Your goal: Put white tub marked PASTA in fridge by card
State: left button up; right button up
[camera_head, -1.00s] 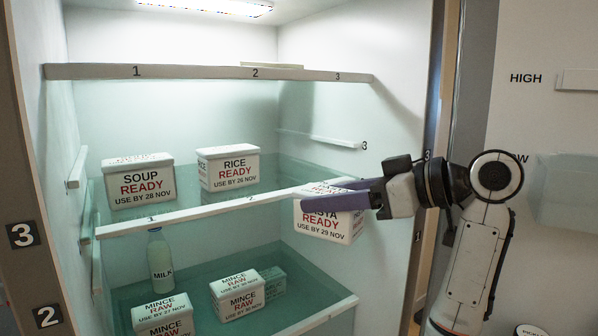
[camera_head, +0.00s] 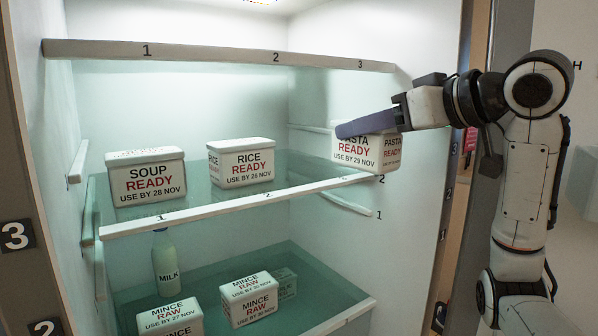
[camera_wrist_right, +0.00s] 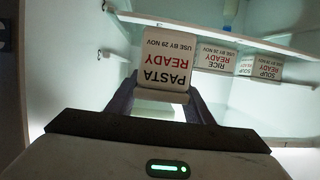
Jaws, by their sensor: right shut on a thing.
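The white tub marked PASTA READY, USE BY 29 NOV (camera_head: 358,151) is held up by my right gripper (camera_head: 370,124). In the head view it appears just above the right end of the middle shelf's front rail (camera_head: 240,205); I cannot tell how far inside it is. In the right wrist view the tub (camera_wrist_right: 163,65) sits between the two fingers, its lettering upside down. The open fridge (camera_head: 190,95) fills the head view's left and middle. My left gripper is not in view. I see no readable card.
On the middle shelf stand a SOUP tub (camera_head: 149,180) at left and a RICE tub (camera_head: 246,164) at centre; room shows right of RICE. The lower shelf holds a milk bottle (camera_head: 166,265) and several MINCE tubs (camera_head: 248,300). The top rail (camera_head: 210,54) runs above.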

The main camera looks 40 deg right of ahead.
jog(key=shift+s+d+m+h, duration=0.15)
jog(key=shift+s+d+h, duration=0.05)
jog(key=shift+s, duration=0.35)
jog(key=shift+s+d+m+h, duration=0.15)
jog(key=shift+s+d+h, duration=0.05)
jog(key=shift+s, duration=0.35)
jog(key=shift+w+r, duration=0.1)
jog(key=shift+w, duration=0.25)
jog(key=p+x, duration=0.1)
jog(key=x, duration=0.4)
jog(key=r+p+x, duration=0.1)
jog(key=p+x, duration=0.1)
jog(key=x, duration=0.4)
jog(key=p+x, duration=0.2)
jog(key=x, duration=0.4)
jog(key=shift+w+r, duration=0.25)
jog(key=shift+w, duration=0.1)
jog(key=shift+f, duration=0.15)
